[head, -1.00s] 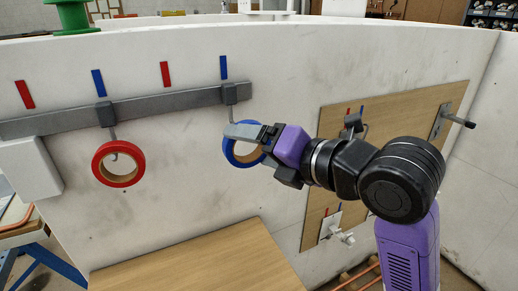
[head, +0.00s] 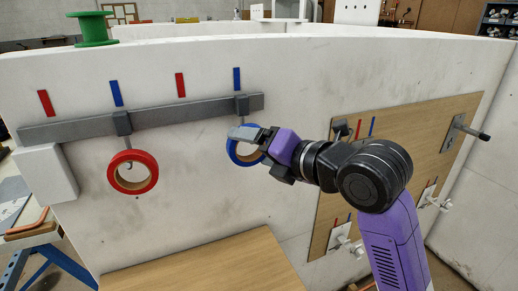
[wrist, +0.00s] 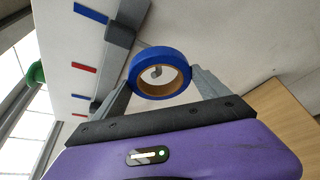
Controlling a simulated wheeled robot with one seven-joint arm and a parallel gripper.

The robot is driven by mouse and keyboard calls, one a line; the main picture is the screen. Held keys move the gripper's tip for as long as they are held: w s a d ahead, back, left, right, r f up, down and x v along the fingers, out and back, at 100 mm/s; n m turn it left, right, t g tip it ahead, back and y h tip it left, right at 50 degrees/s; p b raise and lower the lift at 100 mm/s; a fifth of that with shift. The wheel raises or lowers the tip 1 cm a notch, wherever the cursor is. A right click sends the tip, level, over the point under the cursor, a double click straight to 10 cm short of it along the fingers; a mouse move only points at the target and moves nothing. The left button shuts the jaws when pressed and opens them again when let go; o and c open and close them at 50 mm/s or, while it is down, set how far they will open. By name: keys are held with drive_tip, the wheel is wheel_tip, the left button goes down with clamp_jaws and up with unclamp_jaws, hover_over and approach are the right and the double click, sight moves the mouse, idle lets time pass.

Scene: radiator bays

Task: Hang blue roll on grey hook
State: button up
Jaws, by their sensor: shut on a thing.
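The blue roll (head: 238,155), a ring with a tan core, is held in my gripper (head: 250,142) just below the right grey hook (head: 240,105) on the wall rail. In the wrist view the blue roll (wrist: 140,65) sits between the two fingers. The bent tip of the grey hook (wrist: 155,71) shows inside the ring's hole, so the ring appears to be around the hook. Whether its rim rests on the hook is unclear. My near finger and hand cover part of the ring in the head view.
A red roll (head: 150,181) hangs on the left hook of the rail (head: 180,115). Red and blue marks are above the rail. A wooden board (head: 400,135) with pegs is at right. A wooden surface (head: 210,268) lies below. A green spool (head: 93,30) stands on the wall top.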

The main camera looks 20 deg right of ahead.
sight(251, 157)
drive_tip(key=shift+w+f+b, duration=0.45)
drive_tip(key=shift+w+b, duration=0.05)
drive_tip(key=shift+w, duration=0.1)
drive_tip(key=shift+w+f+b, duration=0.4)
drive_tip(key=shift+w+b, duration=0.05)
drive_tip(key=shift+w, duration=0.15)
drive_tip(key=o, duration=1.2)
drive_tip(key=shift+o, duration=0.2)
